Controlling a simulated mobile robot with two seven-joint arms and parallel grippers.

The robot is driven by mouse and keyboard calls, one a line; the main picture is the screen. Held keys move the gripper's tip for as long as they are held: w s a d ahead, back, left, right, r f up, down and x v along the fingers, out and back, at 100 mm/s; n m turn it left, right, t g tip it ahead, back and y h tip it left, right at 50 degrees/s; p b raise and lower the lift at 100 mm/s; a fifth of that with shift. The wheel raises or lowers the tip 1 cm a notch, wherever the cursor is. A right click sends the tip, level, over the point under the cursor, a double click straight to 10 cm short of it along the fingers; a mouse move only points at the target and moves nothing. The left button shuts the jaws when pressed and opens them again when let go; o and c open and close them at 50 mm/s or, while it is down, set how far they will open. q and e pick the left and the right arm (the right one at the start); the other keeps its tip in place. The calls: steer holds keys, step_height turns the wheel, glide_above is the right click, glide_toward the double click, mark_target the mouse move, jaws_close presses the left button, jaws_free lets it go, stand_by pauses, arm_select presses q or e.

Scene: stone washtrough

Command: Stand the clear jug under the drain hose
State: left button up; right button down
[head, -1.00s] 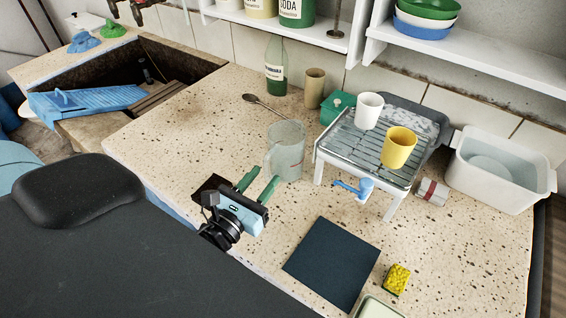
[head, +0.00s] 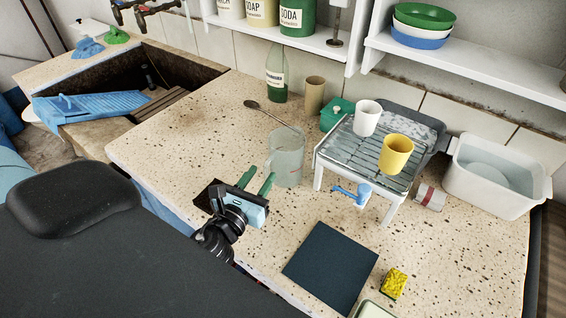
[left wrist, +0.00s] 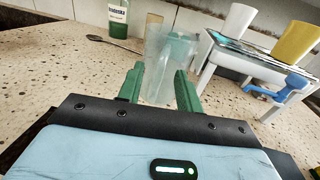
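The clear jug (head: 288,162) stands upright on the speckled counter, left of the draining rack (head: 335,160). In the left wrist view the jug (left wrist: 158,62) shows ahead of and between the green fingers. My left gripper (head: 262,173) is open, low over the counter on the jug's near left side, with its fingers pointing at it. I see nothing between the fingers, and cannot tell whether a tip touches the jug. A blue spout-like piece (head: 362,191), seemingly the drain hose, hangs at the rack's front edge; it also shows in the left wrist view (left wrist: 283,88). My right gripper is out of view.
A white cup (head: 367,117) and a yellow cup (head: 396,154) stand on the rack. A spoon (head: 270,113), a green bottle (head: 277,75) and a beige cup (head: 314,95) are behind the jug. A dark mat (head: 330,265) lies in front. A can (head: 430,197) lies right of the rack.

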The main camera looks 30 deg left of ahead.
mark_target(265, 171)
arm_select(q)
steer(key=w, duration=0.3)
steer(key=shift+w+a, duration=0.15)
steer(key=shift+w, duration=0.15)
jaws_close()
